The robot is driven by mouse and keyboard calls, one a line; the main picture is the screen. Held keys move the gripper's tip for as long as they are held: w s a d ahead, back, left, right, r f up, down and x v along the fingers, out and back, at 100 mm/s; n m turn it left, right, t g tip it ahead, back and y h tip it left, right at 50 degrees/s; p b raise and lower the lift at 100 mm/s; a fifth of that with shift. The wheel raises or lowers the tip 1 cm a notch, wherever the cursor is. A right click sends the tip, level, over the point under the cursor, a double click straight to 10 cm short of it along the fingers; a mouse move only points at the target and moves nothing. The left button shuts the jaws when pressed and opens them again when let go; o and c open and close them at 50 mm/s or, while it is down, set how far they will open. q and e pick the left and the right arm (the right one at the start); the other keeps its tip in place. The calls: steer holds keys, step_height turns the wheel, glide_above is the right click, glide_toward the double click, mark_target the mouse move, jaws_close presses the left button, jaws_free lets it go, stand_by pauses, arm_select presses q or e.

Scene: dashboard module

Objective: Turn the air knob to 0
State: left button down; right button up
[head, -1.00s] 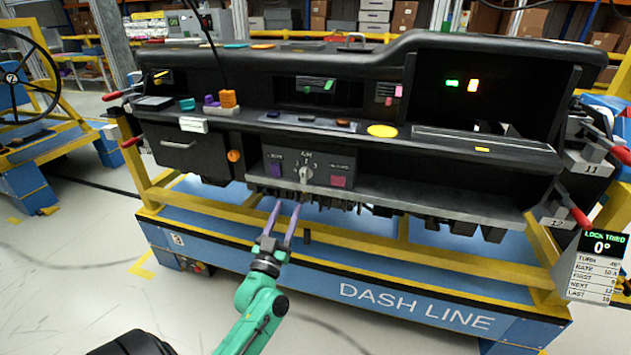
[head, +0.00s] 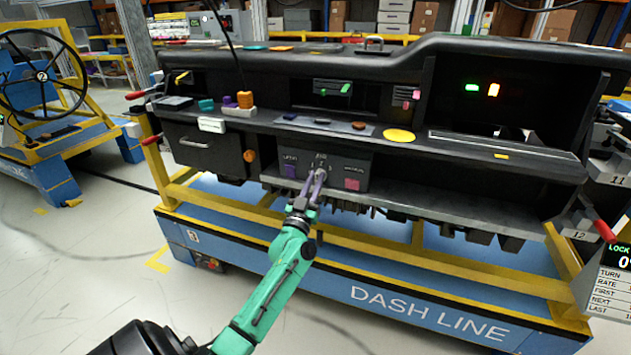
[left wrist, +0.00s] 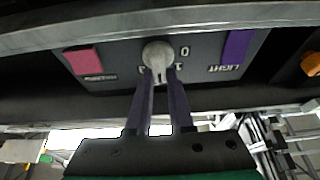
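The air knob (left wrist: 158,53) is a round grey dial with a raised bar, on a dark panel between a purple and a pink button. It also shows in the head view (head: 319,172). My right gripper is not in view.
The purple light button (left wrist: 238,47) and pink button (left wrist: 83,58) flank the knob. A grey ledge (head: 400,194) runs just below the panel, above a yellow rail (head: 400,250). An orange knob (head: 250,156) sits to the left.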

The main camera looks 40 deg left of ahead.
arm_select(q)
steer(key=n+y+p, duration=0.2)
steer(key=n, duration=0.2)
steer(key=shift+r+g+p, duration=0.15)
steer(key=shift+g+p, duration=0.25)
steer(key=shift+s+a+f+n+g+y+p, duration=0.15)
steer(key=shift+n+g+y+p, duration=0.3)
steer(key=shift+n+g+p, duration=1.5)
steer(key=shift+w+a+f+n+g+y+p, duration=0.15)
steer(key=shift+n+g+y+p, duration=0.3)
steer(key=shift+n+p, duration=3)
steer(key=shift+s+f+n+g+y+p, duration=0.35)
steer(key=shift+n+g+p, duration=0.95)
steer(key=shift+n, duration=2.6)
steer(key=shift+w, duration=0.2)
steer(key=c, duration=0.8)
jaws_free()
steer(key=shift+r, duration=0.1)
